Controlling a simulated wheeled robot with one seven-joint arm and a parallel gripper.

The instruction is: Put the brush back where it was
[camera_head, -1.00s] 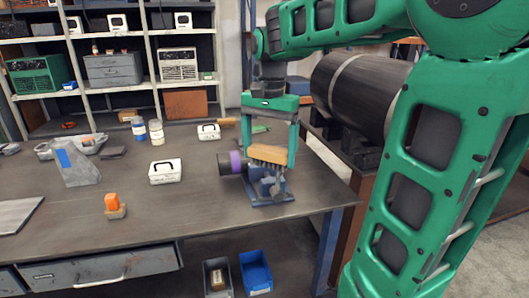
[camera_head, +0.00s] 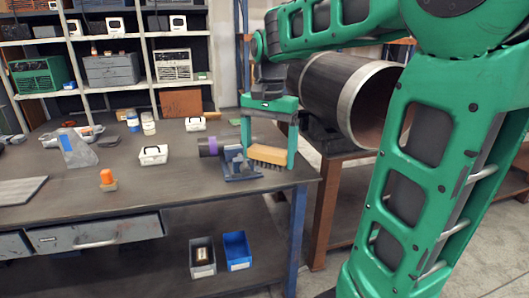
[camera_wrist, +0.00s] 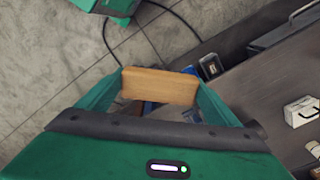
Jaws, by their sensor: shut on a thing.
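The brush (camera_head: 268,153) has a tan wooden block on top and dark bristles below. My gripper (camera_head: 269,157) is shut on it, with one green finger at each end of the block. The brush is level, bristles down, just right of a blue-grey vise (camera_head: 238,168) near the workbench's right end. I cannot tell whether the bristles touch the bench. In the wrist view the wooden back of the brush (camera_wrist: 160,86) spans between the fingers, and the bristles are hidden.
The vise holds a dark pipe with a purple band (camera_head: 213,147). The workbench (camera_head: 165,190) also carries a white case (camera_head: 153,155), an orange-topped item (camera_head: 107,180) and jars (camera_head: 148,124). A large flanged pipe (camera_head: 335,95) lies on a stand at right. Bins (camera_head: 237,251) sit below.

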